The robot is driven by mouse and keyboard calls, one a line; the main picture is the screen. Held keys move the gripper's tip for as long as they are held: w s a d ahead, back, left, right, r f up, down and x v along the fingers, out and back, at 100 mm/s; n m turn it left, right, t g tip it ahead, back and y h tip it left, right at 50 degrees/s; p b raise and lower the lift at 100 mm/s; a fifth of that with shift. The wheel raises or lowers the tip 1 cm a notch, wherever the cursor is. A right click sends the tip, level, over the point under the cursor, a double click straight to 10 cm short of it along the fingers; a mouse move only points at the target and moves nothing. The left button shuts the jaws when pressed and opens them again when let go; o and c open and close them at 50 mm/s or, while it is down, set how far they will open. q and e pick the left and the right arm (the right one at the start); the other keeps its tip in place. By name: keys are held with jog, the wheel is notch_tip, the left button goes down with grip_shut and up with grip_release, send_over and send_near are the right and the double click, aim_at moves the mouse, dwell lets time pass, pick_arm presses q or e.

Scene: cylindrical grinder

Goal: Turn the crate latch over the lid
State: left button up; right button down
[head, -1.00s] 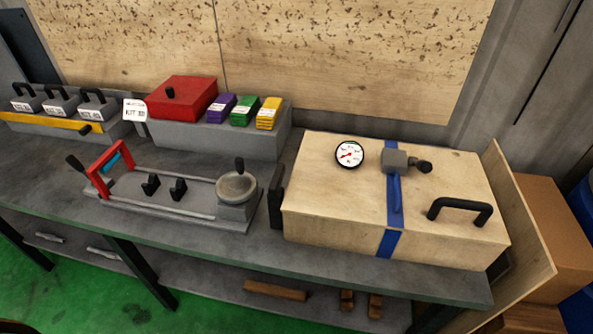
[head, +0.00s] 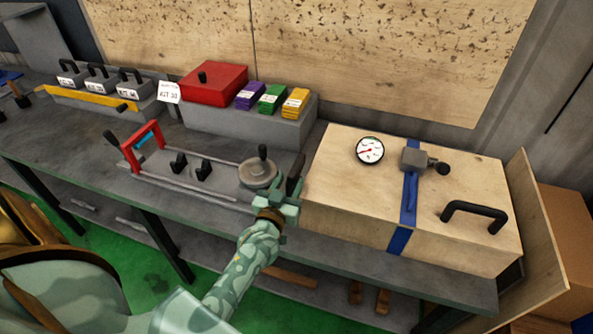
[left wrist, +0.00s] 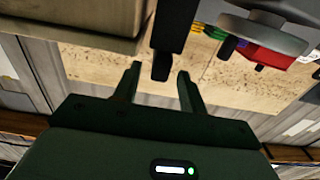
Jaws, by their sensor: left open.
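The wooden crate (head: 340,200) stands at the right of the bench, its lid (head: 345,145) shut. The black latch (head: 296,172) stands upright at the crate's left end, beside the lid rather than across it. My left gripper (head: 284,190) is at this end, just in front of the latch, and hides its lower part. In the left wrist view the latch is a dark bar (left wrist: 172,35) whose end reaches between the two open fingers (left wrist: 158,74). I cannot tell whether they touch it. My right gripper is not in view.
On the lid are a gauge (head: 369,150), a blue strap (head: 409,198), a grey clamp (head: 415,159) and a black handle (head: 475,212). A grey fixture with a round disc (head: 257,174) stands close left of my gripper. A red box (head: 212,83) sits behind.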

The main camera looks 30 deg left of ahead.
aim_at(295, 167)
pick_arm(q)
jog(key=x, duration=0.6)
jog(key=shift+b, duration=0.4)
jog(key=shift+s, duration=0.1)
grip_shut()
